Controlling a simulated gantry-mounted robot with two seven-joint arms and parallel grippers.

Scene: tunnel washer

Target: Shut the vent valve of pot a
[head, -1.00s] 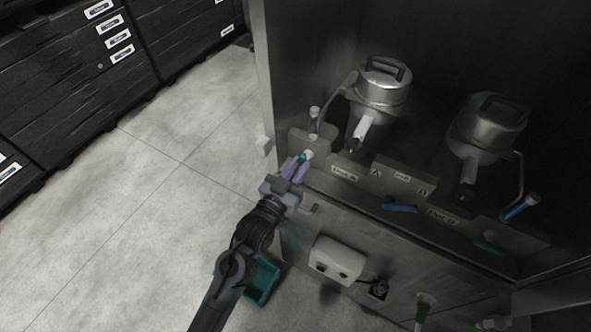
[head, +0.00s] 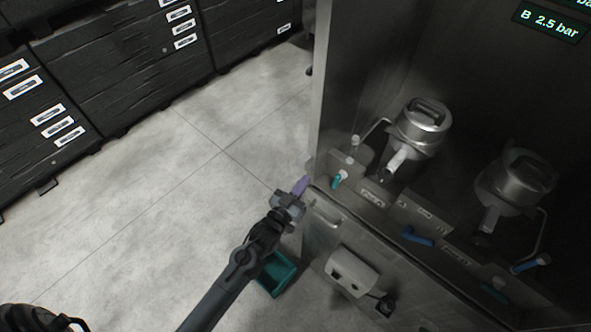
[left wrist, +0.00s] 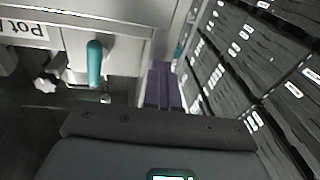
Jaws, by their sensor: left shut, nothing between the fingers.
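Pot A (head: 424,122) is a steel pot with a lidded top, in the left part of the cabinet. A valve with a teal handle (head: 337,181) sits at the panel's left end, beside the pot's label (head: 372,197). The teal handle also shows in the left wrist view (left wrist: 95,64), pointing along the picture's vertical. My left gripper (head: 300,186) has purple fingers, which also show in the left wrist view (left wrist: 165,88). They are shut and empty, left of the teal handle and apart from it. My right gripper is not in view.
A second pot (head: 517,182) stands to the right, with a blue-handled valve (head: 530,264). A blue handle (head: 417,237) is on the panel between. A grey box (head: 352,272) is on the cabinet front. A teal bin (head: 277,274) stands on the floor. A display (head: 550,22) reads B 2.5 bar.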

